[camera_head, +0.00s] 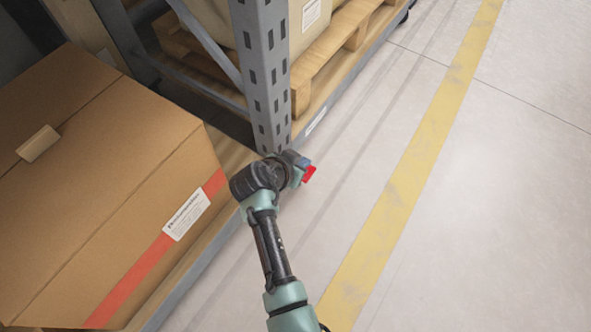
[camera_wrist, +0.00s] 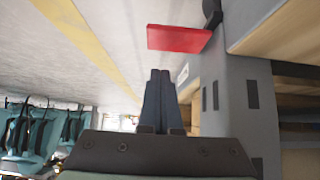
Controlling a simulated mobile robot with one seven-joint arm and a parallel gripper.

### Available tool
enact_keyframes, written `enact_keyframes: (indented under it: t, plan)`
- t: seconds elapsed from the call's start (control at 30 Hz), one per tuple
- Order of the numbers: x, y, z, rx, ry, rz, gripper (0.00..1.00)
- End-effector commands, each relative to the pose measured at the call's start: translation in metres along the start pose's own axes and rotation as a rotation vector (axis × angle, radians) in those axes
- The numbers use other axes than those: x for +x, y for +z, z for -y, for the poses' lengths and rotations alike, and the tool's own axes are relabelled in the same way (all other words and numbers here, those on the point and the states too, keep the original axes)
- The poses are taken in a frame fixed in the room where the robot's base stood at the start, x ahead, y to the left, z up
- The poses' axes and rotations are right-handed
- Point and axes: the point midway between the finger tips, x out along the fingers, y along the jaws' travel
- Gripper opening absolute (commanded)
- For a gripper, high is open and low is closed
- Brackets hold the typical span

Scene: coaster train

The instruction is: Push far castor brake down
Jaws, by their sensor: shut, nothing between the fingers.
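A red brake pedal (camera_head: 309,174) sticks out beside the foot of the grey rack post, over the floor. In the wrist view the red pedal (camera_wrist: 178,39) is a flat red plate seen just beyond my fingertips and above them in the picture. A dark round part (camera_wrist: 212,12), perhaps the castor, shows beside it at the top edge. My gripper (camera_wrist: 160,75) is shut and empty, with its two dark fingers together. In the head view my gripper (camera_head: 297,160) is close to the pedal and partly hidden by my wrist. I cannot tell whether they touch.
The grey rack post (camera_head: 262,70) stands right beside my gripper. A large cardboard box (camera_head: 100,190) with an orange stripe fills the left. A wooden pallet (camera_head: 345,45) sits behind the post. The floor to the right, with a yellow line (camera_head: 415,165), is clear.

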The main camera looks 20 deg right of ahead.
Motion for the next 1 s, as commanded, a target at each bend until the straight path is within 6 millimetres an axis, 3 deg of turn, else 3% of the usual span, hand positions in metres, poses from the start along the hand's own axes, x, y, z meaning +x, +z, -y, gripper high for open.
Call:
enact_keyframes:
  t: [0.1,0.33,0.8,1.0]
  plan:
    - [0.013,0.016,0.0,-0.003,-0.001,0.002,0.0]
    - [0.022,0.025,0.001,-0.003,-0.001,0.001,0.0]
    - [0.022,0.026,0.001,-0.001,-0.002,0.002,0.0]
    - [0.014,0.037,0.006,0.023,-0.028,0.003,0.0]
